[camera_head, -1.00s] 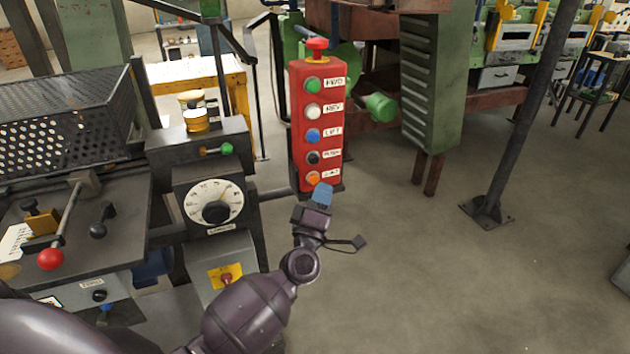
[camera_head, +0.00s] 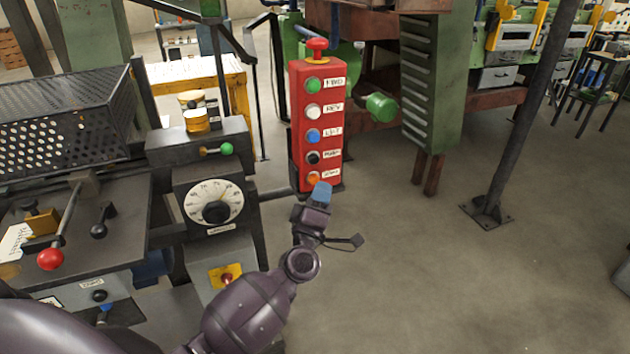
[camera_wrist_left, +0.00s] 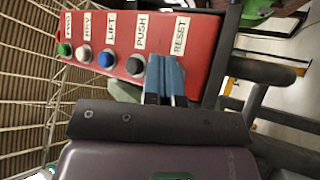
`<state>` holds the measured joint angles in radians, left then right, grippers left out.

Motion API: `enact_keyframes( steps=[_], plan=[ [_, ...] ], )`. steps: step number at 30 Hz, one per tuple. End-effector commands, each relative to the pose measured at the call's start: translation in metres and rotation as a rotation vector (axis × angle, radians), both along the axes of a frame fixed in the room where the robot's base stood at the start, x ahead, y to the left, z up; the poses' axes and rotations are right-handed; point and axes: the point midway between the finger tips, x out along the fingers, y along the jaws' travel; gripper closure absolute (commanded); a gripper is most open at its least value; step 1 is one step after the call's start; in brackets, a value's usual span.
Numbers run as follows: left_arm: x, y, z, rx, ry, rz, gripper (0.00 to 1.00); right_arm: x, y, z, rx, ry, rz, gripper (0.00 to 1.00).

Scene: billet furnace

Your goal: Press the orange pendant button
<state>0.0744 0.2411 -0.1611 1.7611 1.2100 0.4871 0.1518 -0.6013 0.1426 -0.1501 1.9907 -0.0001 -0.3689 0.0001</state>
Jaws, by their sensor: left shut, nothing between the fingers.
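The red pendant box (camera_head: 327,130) hangs upright and carries a column of labelled buttons. The orange button (camera_head: 313,178) is the lowest one, partly hidden behind my left gripper's tips. My left gripper (camera_head: 321,192) has blue fingertips, is shut and empty, and sits right at the orange button; I cannot tell whether it touches. In the left wrist view the blue fingers (camera_wrist_left: 166,78) lie over the box (camera_wrist_left: 208,50) beside the RESET label, and the orange button is hidden behind them. My right gripper is not in view.
Above the orange button are black (camera_head: 313,157), blue (camera_head: 313,135), white (camera_head: 313,111) and green (camera_head: 313,85) buttons, with a red mushroom knob (camera_head: 317,46) on top. A control console with a dial (camera_head: 214,204) stands to the left. The floor at right is mostly clear.

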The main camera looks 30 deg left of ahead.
Motion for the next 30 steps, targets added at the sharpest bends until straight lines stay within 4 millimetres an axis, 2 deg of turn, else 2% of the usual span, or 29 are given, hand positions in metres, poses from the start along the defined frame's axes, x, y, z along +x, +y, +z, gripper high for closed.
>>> enact_keyframes(
  steps=[11,30],
  plan=[
    [0.003,0.003,0.000,0.000,0.000,-0.001,1.00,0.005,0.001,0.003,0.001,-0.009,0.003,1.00],
    [0.006,0.007,0.000,0.001,0.001,0.000,1.00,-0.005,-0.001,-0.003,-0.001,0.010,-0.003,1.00]
  ],
)
